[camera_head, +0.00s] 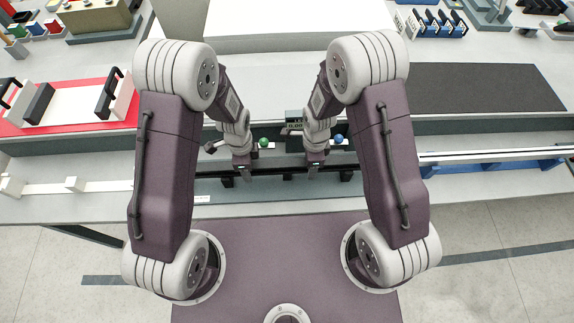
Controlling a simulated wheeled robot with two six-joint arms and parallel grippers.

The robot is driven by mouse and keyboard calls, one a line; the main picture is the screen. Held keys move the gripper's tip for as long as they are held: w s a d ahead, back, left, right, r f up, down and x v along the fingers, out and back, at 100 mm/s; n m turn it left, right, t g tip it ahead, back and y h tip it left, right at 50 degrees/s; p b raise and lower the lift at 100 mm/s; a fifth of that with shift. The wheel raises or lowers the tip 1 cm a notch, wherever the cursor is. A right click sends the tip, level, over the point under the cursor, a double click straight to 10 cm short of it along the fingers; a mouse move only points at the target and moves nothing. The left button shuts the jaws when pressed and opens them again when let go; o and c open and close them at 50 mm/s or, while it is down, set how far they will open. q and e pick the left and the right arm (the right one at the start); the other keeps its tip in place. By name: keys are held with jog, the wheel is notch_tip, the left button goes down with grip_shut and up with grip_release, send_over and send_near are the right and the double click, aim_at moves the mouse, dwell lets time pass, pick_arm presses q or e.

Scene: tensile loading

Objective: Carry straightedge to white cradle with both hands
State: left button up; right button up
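A long, thin light bar with a dark edge, which looks like the straightedge (505,154), lies over blue supports at the right. A dark rail (275,169) with small black feet runs below my grippers; I cannot tell whether it joins that bar behind my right arm. The white cradle (75,184), a low strip with small white blocks, sits at the left and looks empty. My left gripper (243,167) and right gripper (315,163) point down at the dark rail, side by side. Their fingers are too small to tell open from shut, or whether they touch it.
A small display unit (294,122) stands behind the grippers, between a green knob (263,143) and a blue knob (338,139). A red mat (70,124) with black-handled pieces lies at left. A dark mat (490,88) at right is bare.

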pick_arm(q)
grip_shut()
pick_arm(e)
grip_shut()
pick_arm(q)
jog(key=shift+w+r, duration=0.1)
pick_arm(e)
jog(key=shift+w+r, duration=0.1)
dwell(0.9)
